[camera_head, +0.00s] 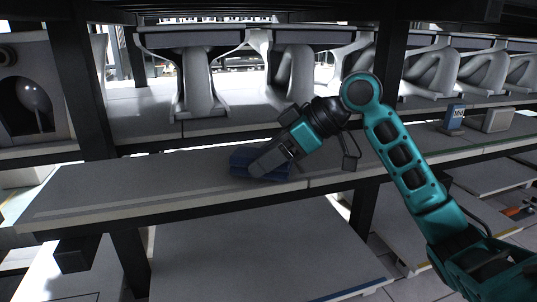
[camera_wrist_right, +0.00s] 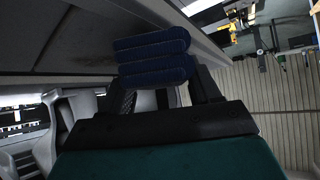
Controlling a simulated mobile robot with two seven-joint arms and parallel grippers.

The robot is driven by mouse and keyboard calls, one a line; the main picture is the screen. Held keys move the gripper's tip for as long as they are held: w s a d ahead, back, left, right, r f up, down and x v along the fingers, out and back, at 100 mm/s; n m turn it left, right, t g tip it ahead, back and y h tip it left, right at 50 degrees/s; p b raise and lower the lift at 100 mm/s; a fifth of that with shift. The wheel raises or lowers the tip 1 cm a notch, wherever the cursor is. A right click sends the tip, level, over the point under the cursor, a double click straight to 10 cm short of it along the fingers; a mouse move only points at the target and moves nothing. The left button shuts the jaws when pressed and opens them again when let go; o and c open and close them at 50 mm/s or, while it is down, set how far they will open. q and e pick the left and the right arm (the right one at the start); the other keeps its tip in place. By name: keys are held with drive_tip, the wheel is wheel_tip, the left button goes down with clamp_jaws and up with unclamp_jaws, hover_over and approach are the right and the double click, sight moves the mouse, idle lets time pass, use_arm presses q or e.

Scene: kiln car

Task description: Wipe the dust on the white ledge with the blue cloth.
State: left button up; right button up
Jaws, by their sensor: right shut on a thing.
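The ledge (camera_head: 120,191) is a long pale grey-white shelf board across the middle of the head view. A lighter streak runs along its front left part; I cannot tell for sure whether it is dust. My right gripper (camera_head: 262,168) is shut on the cloth, with the arm coming in from the right. In the right wrist view the folded cloth (camera_wrist_right: 152,62) is between the fingers, close to the ledge surface (camera_wrist_right: 60,40). My left gripper is not in view.
White ceramic pieces (camera_head: 195,85) stand on the shelf behind. Dark posts (camera_head: 80,75) rise at the left and the right of the middle. A blue-and-white box (camera_head: 454,117) and a grey box (camera_head: 497,119) sit at the right. The ledge left of the cloth is clear.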

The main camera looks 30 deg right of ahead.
drive_tip(key=shift+f+b, duration=0.35)
drive_tip(key=shift+f, duration=0.3)
idle(0.7)
drive_tip(key=shift+w+r+p, duration=0.15)
drive_tip(key=shift+w+p, duration=0.25)
drive_tip(key=shift+p, duration=0.05)
drive_tip(key=shift+w+d+p, duration=0.25)
drive_tip(key=shift+w+p, duration=0.3)
drive_tip(key=shift+w, duration=0.2)
drive_tip(key=shift+w+d+p, duration=0.2)
drive_tip(key=shift+w, duration=0.45)
drive_tip(key=shift+w+d+p, duration=0.15)
drive_tip(key=shift+w, duration=0.5)
drive_tip(key=shift+f, duration=0.2)
drive_tip(key=shift+w, duration=0.1)
drive_tip(key=shift+w+d, duration=0.25)
drive_tip(key=shift+w, duration=0.6)
drive_tip(key=shift+w+d, duration=0.25)
drive_tip(key=shift+w, duration=0.6)
drive_tip(key=shift+w+d, duration=0.15)
drive_tip(key=shift+w, duration=0.5)
